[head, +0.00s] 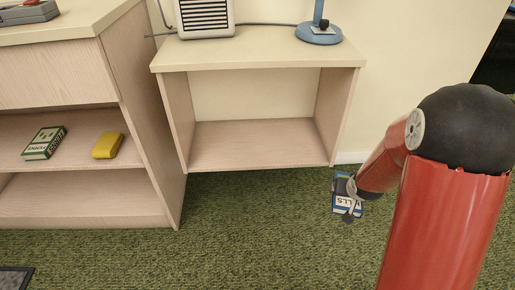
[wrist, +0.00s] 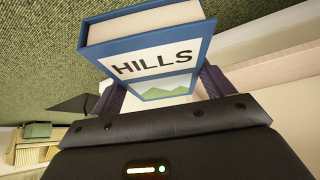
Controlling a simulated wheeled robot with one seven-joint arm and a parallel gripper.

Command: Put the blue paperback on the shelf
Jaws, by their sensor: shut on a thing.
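The blue paperback (head: 350,207), with "HILLS" on its white cover panel, is held by my gripper (head: 347,196) low over the green carpet, right of the small open shelf unit. In the wrist view, the book (wrist: 150,42) sits between the two dark fingers of my gripper (wrist: 160,88), its pale page edge facing up in the picture. The small unit has an empty bottom board (head: 255,147) under a cream top. My gripper is outside this unit, beyond its right side panel. Part of the book is hidden by my gripper in the head view.
A larger wooden cabinet (head: 140,95) stands at left; its middle shelf holds a green book (head: 44,143) and a yellow object (head: 107,145). A white louvred box (head: 206,18) and a blue lamp base (head: 319,33) stand on the small unit's top.

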